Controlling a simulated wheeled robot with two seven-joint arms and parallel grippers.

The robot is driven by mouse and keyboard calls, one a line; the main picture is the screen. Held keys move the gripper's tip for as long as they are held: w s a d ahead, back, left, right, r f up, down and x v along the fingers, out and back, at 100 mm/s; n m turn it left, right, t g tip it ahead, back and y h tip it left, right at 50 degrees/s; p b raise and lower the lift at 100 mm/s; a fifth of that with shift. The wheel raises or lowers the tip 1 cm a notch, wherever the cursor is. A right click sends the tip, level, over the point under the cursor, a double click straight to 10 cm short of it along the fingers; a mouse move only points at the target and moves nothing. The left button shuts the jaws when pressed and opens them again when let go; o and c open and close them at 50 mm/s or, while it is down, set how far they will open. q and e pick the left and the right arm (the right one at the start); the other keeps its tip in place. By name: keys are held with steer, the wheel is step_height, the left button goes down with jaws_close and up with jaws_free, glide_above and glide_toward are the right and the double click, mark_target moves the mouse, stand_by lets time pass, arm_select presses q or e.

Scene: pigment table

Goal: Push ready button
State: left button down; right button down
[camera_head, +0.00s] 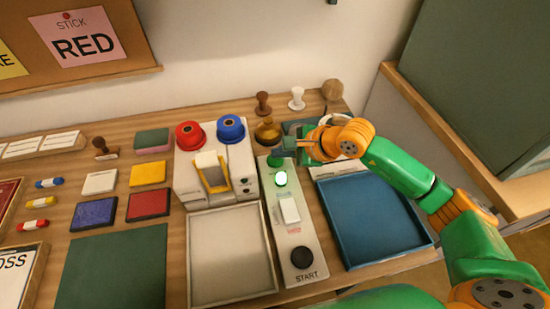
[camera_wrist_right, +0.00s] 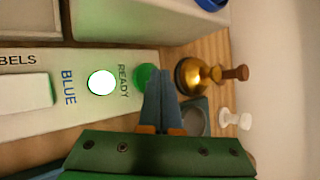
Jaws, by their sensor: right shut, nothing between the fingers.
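The green ready button (camera_head: 275,161) is at the far end of the pale control panel (camera_head: 297,235). It also shows in the right wrist view (camera_wrist_right: 141,75), beside the word READY, partly hidden by my fingers. My left gripper is not in view.
A white machine (camera_head: 240,178) with red and blue caps is to the left. A blue tray (camera_head: 375,218) lies to the right. The black START knob (camera_head: 302,257) is at the panel's near end.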

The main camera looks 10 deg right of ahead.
mark_target(280, 161)
steer(key=shift+f+b, duration=0.45)
stand_by(0.3)
steer(key=shift+r, duration=0.15)
steer(key=shift+r+p, duration=0.55)
steer(key=shift+r, duration=0.25)
step_height(280, 161, up, 6)
steer(key=p, duration=0.4)
